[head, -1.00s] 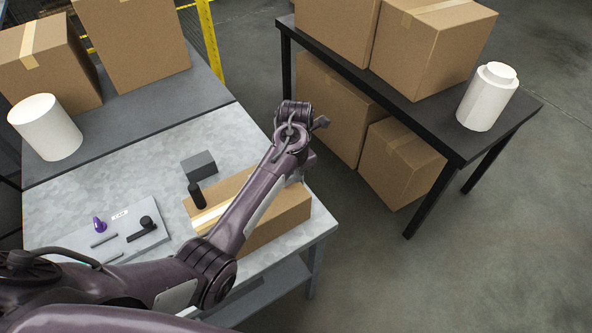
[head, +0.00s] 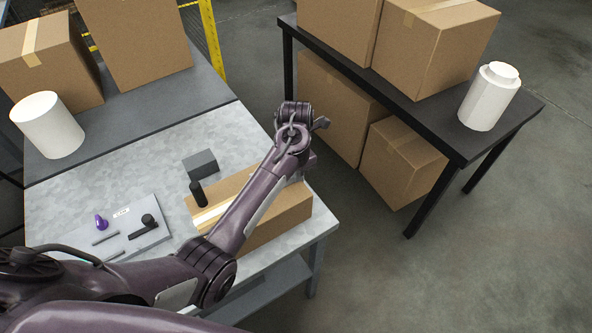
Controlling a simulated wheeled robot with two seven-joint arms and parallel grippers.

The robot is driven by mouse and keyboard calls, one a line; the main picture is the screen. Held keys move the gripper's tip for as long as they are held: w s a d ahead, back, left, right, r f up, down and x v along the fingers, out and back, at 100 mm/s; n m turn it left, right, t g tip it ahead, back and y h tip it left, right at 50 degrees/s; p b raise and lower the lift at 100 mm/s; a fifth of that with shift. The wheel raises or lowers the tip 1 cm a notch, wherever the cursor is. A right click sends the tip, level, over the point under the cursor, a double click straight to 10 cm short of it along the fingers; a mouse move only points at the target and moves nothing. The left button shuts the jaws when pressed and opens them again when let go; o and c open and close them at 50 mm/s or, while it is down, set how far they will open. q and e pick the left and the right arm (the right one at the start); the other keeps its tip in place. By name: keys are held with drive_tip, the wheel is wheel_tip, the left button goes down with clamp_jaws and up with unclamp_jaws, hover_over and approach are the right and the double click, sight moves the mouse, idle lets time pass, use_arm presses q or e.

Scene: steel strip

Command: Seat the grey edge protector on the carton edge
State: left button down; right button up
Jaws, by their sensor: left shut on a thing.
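The carton (head: 272,231) lies on the metal-topped bench, with pale tape along its top. My left arm reaches across it from the lower left. My left gripper (head: 301,168) points down at the carton's far right end and is largely hidden behind its own wrist. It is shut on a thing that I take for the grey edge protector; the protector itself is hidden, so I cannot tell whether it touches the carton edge. A dark grey block (head: 200,164) lies on the bench behind the carton. My right gripper is out of view.
A black cylinder (head: 198,195) stands upright by the carton's left end. A grey board (head: 122,238) holds a purple piece and dark parts. A white canister (head: 47,125) and large boxes stand behind. A black table (head: 440,135) is at right, across open floor.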

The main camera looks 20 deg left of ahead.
use_arm(q)
drive_tip(key=shift+f, duration=0.15)
idle(0.3)
drive_tip(key=c, duration=1.5)
unclamp_jaws()
drive_tip(key=shift+r, duration=0.45)
wheel_tip(320, 180, up, 7)
drive_tip(key=shift+b, duration=0.7)
